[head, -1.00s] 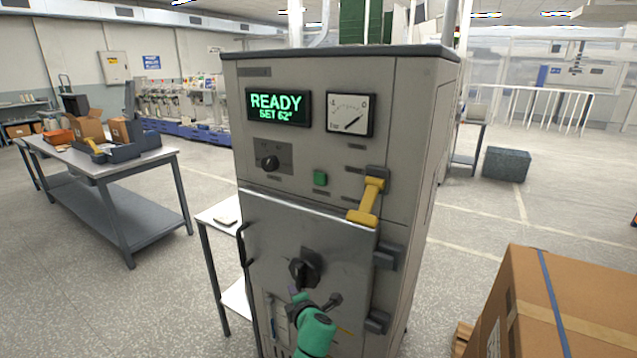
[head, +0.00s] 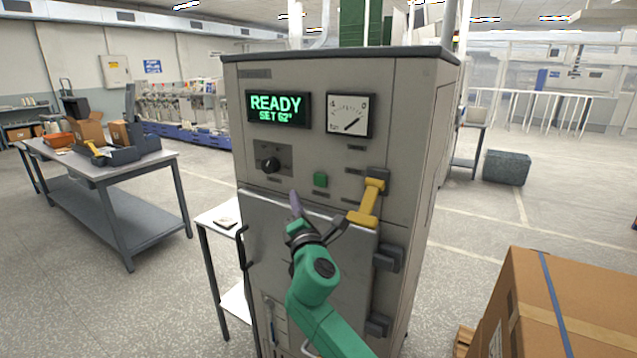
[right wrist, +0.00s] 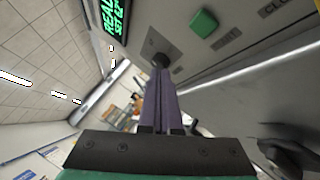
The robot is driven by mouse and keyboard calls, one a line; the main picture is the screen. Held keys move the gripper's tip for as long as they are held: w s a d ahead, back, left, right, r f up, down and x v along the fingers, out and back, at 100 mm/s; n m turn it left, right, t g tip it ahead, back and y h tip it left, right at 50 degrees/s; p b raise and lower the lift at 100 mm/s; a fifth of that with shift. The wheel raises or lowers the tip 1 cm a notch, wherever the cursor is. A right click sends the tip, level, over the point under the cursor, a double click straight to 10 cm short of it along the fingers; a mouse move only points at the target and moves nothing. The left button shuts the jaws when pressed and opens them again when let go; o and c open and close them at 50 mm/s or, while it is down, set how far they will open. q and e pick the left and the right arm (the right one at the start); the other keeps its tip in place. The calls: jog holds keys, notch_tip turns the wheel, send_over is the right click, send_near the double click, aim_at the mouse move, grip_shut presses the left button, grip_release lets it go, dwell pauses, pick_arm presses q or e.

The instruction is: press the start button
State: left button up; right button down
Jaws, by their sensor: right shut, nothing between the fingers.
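The green square start button (head: 320,179) is on the front panel of the grey machine (head: 215,300), below the display and the gauge. It also shows in the right wrist view (right wrist: 203,23), up and to the right of my fingers. My right gripper (head: 295,197) is shut and empty, its purple fingers pointing up in front of the panel, left of and a little below the button. In the right wrist view the shut fingers (right wrist: 160,75) point towards the dark knob (right wrist: 161,60). I cannot tell their exact gap to the panel. My left gripper is not in view.
The display (head: 278,108) reads READY, SET 62°. A yellow handle (head: 367,202) sticks out right of the button. A selector knob (head: 270,164) is to its left. A cardboard box (head: 570,300) stands at right, a table (head: 110,165) at left.

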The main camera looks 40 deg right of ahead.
send_near(313, 177)
jog(key=w+r, duration=0.1)
jog(key=w, duration=0.3)
jog(key=shift+w+d+r+b, duration=0.1)
jog(key=shift+w+d+b, duration=0.1)
jog(key=shift+d+b, duration=0.4)
jog(key=shift+d, duration=0.2)
dwell(1.1)
jog(key=shift+w+d, duration=0.15)
jog(key=shift+d, duration=0.25)
jog(key=shift+d, duration=0.15)
dwell(0.3)
